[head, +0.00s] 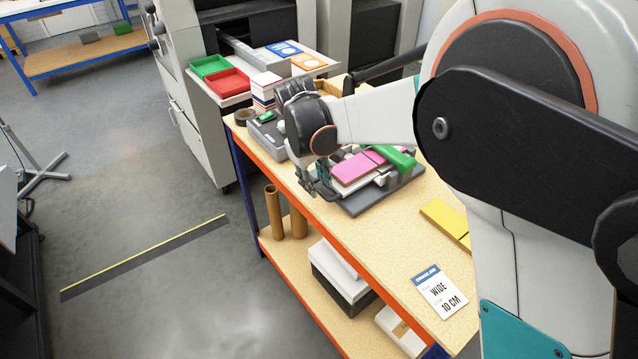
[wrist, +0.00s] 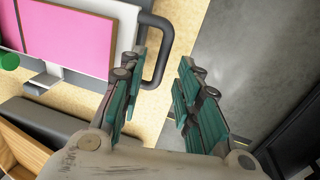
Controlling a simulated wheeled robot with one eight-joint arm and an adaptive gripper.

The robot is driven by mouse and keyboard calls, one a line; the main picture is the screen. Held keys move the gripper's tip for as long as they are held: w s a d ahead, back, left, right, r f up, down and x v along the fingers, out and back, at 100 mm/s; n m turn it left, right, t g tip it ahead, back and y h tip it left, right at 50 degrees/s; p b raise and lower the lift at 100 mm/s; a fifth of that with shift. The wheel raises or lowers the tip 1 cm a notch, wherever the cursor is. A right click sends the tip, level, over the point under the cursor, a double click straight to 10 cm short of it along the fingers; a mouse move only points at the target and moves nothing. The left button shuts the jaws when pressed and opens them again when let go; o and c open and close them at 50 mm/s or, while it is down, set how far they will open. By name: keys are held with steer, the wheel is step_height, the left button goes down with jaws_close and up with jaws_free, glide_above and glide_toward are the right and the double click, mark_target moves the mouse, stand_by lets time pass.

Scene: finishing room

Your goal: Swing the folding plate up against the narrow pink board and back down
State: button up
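The pink board (head: 358,165) lies flat on the folding device on the bench, with a crease line across it. It also shows at the upper left of the wrist view (wrist: 70,35). Beside it is the pale edge of the folding plate (wrist: 127,22), with a dark grey loop handle (wrist: 168,40). The plate appears to lie flat. My gripper (head: 318,186) is at the device's left end in the head view. Its teal-padded fingers (wrist: 163,75) are apart; the handle's outer bar shows between them. Whether they touch it, I cannot tell.
A green part (head: 398,158) lies at the device's far side. A yellow board (head: 446,220) and a printed card (head: 439,291) lie nearer on the bench (head: 375,240). Red (head: 226,84) and green trays stand behind. Floor left of the bench is clear around a yellow-edged strip.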

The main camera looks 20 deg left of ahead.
steer(key=shift+w+d+f, duration=0.1)
steer(key=shift+f, duration=0.65)
steer(key=shift+c, duration=0.6)
jaws_close()
steer(key=shift+r, duration=0.1)
